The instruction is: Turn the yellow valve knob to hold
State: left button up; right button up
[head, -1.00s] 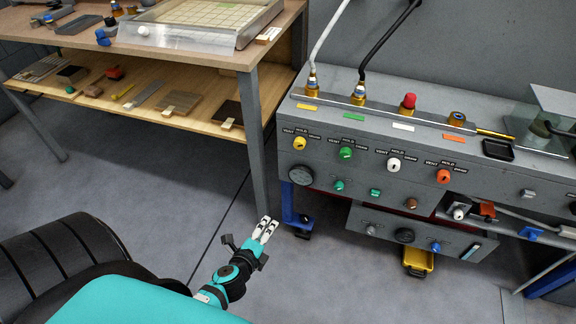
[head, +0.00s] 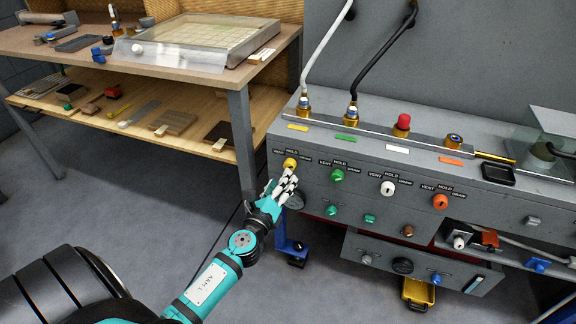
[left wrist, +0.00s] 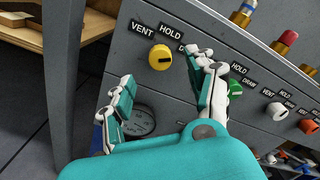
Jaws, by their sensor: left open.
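The yellow valve knob (head: 290,163) is on the front of the grey panel, at the left end of a row with green, white and orange knobs. It also shows in the left wrist view (left wrist: 160,57), with VENT, HOLD and a partly hidden third label around it. A dark mark on the knob points to the right, towards the hidden label. My left gripper (head: 286,183) is open just below and in front of the knob. In the left wrist view its fingers (left wrist: 163,88) are spread with the knob beyond the gap, apparently untouched. My right gripper is not in view.
The green knob (head: 338,175) is close to the right of my left gripper; the white knob (head: 388,188) is farther right. A gauge (left wrist: 137,121) lies below the yellow knob. The wooden workbench (head: 150,62) stands to the left, its leg near my arm.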

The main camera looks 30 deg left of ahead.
aim_at(290, 165)
pick_arm(q)
jog(key=x, duration=0.7)
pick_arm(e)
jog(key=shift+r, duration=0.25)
pick_arm(q)
jog(key=shift+s, duration=0.1)
jog(key=c, duration=1.1)
jog(key=shift+c, duration=0.2)
